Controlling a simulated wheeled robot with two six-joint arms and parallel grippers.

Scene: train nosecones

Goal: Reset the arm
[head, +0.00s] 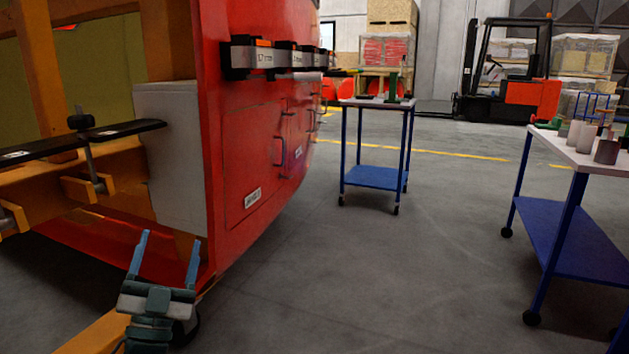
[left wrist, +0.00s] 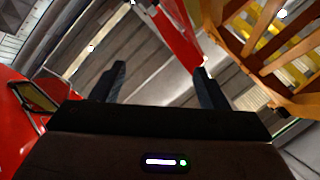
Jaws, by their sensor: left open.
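My left gripper (head: 166,262) is low at the left of the head view, in front of the lower edge of the red nosecone (head: 250,150). Its two blue fingers point up and stand well apart, with nothing between them. In the left wrist view the open fingers (left wrist: 160,88) show dark against the ceiling, and the gap between them is empty. My right gripper does not show in either view.
A yellow frame (head: 110,165) with black clamps stands at the left. Labelled grey parts (head: 265,57) sit on the nosecone's side. A blue-legged cart (head: 375,178) stands mid-back, another (head: 575,235) at right. A forklift (head: 510,90) is behind. The grey floor between is clear.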

